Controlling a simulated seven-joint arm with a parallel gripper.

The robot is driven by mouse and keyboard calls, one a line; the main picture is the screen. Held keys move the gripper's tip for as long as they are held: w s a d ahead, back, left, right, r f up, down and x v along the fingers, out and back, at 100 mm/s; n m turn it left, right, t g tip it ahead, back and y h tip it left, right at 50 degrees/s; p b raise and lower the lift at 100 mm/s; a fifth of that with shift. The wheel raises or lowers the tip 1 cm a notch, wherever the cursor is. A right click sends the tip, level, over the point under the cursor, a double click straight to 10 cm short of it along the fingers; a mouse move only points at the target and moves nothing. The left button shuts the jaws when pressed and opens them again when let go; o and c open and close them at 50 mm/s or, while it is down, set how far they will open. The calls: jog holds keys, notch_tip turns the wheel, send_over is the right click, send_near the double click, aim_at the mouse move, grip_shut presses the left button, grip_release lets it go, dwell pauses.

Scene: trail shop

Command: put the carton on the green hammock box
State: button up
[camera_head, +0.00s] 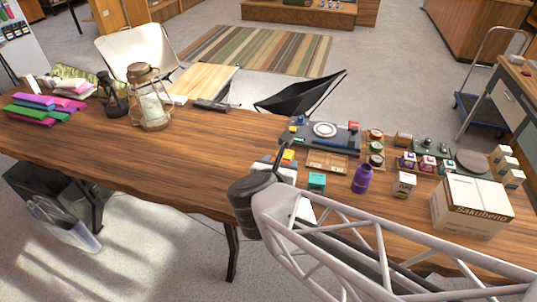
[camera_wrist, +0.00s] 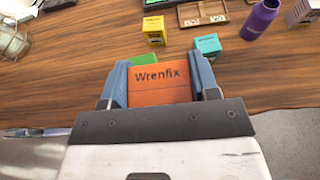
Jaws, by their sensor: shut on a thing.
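In the wrist view my gripper (camera_wrist: 158,66) is shut on an orange carton (camera_wrist: 160,88) marked "Wrenfix", with one finger on each side of it. A bright green box (camera_wrist: 144,59) shows just beyond the carton's top edge. Most of it is hidden behind the carton, and I cannot tell whether the two touch. In the head view my arm hides the carton and the green box.
A yellow box (camera_wrist: 154,31), a teal box (camera_wrist: 207,45) and a purple bottle (camera_wrist: 260,20) stand beyond my gripper. A large white carton (camera_head: 471,207) marked "Sakubeno" stands right. A lantern (camera_head: 150,105) stands left. The wooden table (camera_head: 190,160) is clear between lantern and arm.

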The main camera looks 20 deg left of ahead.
jog(key=w+a, duration=0.5)
jog(key=w, duration=0.2)
jog(key=shift+w+f, duration=0.3)
jog(key=shift+f, duration=0.15)
jog(key=shift+f, duration=0.1)
jog(key=shift+f, duration=1.65)
jog(key=shift+f, duration=0.15)
jog(key=o, duration=1)
jog(key=shift+s+r, duration=0.1)
jog(key=shift+r, duration=0.1)
jog(key=v, duration=1.2)
